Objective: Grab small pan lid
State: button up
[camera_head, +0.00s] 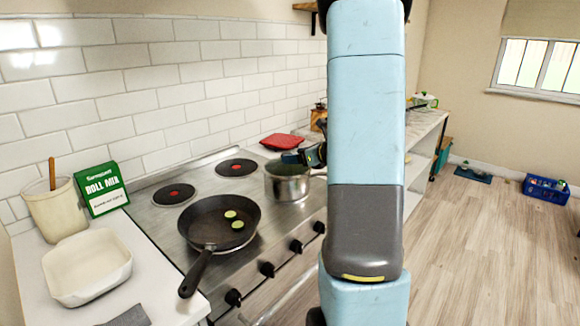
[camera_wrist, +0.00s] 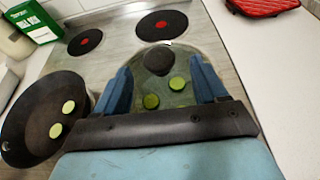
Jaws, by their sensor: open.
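The small pan lid (camera_wrist: 186,60) is clear glass with a dark round knob (camera_wrist: 159,61). It sits on a small steel pot (camera_head: 288,188) on the stove, and green slices show through the glass. In the head view the lid is hard to make out. My gripper (camera_wrist: 160,68) is open, with its blue fingers on either side of the knob in the wrist view. In the head view my gripper (camera_head: 303,156) is just above the pot, partly hidden by my arm. I cannot tell whether the fingers touch the lid.
A black frying pan (camera_head: 205,221) with green slices sits left of the pot, its handle toward the front. A red item (camera_head: 284,142) lies behind. A green box (camera_head: 101,190), a utensil crock (camera_head: 55,208) and a white dish (camera_head: 87,268) stand on the left counter.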

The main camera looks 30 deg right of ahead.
aim_at(286, 153)
jog(key=x, duration=0.5)
jog(key=shift+w+r, duration=0.1)
jog(key=c, duration=1.3)
